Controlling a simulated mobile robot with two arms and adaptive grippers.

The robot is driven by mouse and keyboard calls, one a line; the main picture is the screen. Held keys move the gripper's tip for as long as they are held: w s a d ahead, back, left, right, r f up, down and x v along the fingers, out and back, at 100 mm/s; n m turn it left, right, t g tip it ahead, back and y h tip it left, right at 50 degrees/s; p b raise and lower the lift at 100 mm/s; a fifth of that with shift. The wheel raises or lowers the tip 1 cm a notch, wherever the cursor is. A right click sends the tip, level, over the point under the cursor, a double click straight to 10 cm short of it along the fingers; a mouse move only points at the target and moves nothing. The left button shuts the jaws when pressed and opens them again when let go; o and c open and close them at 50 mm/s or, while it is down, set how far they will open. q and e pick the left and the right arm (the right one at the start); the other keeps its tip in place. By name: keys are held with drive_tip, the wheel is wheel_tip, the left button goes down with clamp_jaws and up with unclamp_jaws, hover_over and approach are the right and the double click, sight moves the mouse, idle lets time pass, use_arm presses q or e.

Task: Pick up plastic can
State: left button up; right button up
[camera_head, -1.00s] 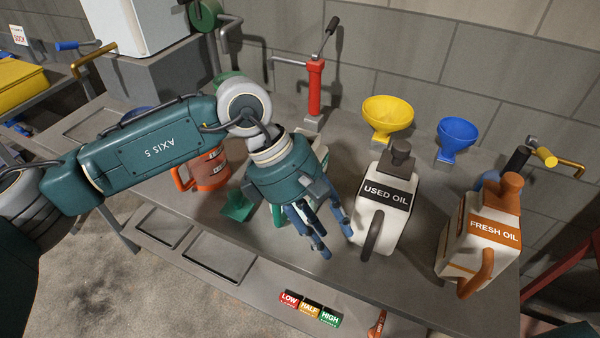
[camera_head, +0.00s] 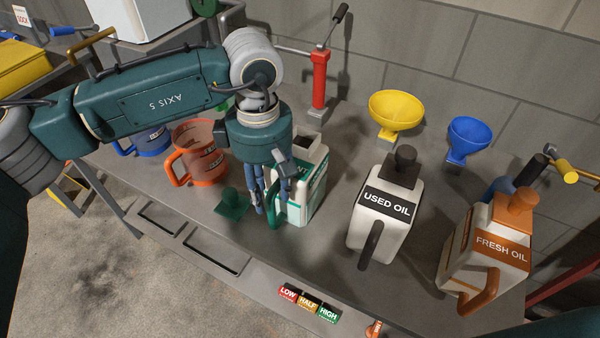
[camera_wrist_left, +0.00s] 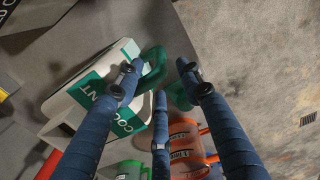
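A white and green plastic can (camera_head: 312,186) labelled as coolant stands on the bench, partly hidden behind my left gripper (camera_head: 271,203). It also shows in the left wrist view (camera_wrist_left: 85,92), with its green handle (camera_wrist_left: 154,66) between my spread fingers. The left gripper is open, its fingers pointing down beside the handle; I cannot tell whether they touch it. A white can with a black "USED OIL" label (camera_head: 383,228) and a white and orange "FRESH OIL" can (camera_head: 497,248) stand to the right. My right gripper is not in view.
An orange jug (camera_head: 199,150) and a blue jug (camera_head: 151,141) stand left of the gripper. A small green object (camera_head: 233,203) lies near the fingers. A yellow funnel (camera_head: 397,112), a blue funnel (camera_head: 468,136) and a red pump (camera_head: 319,78) line the back.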

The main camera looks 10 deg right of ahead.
sight(273, 215)
use_arm(q)
drive_tip(key=f, duration=0.2)
drive_tip(key=f+p, duration=0.1)
drive_tip(key=shift+s+a+f, duration=0.2)
drive_tip(key=shift+s+a, duration=0.1)
drive_tip(key=shift+s, duration=0.05)
drive_tip(key=shift+f, duration=0.3)
drive_tip(key=shift+w+d+f+p, duration=0.1)
drive_tip(key=shift+d+f+p, duration=0.1)
drive_tip(key=shift+f+p, duration=0.1)
wheel_tip(273, 215, down, 4)
drive_tip(key=shift+d+r+p, duration=0.15)
drive_tip(key=shift+r+p, duration=0.05)
drive_tip(key=shift+p, duration=0.8)
drive_tip(key=shift+f, duration=0.5)
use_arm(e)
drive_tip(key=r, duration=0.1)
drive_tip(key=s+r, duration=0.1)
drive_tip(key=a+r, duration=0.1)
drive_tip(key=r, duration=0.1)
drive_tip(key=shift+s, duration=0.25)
use_arm(q)
clamp_jaws()
drive_tip(key=shift+w+d+r, duration=0.1)
drive_tip(key=shift+w+r, duration=0.05)
drive_tip(key=shift+w, duration=0.05)
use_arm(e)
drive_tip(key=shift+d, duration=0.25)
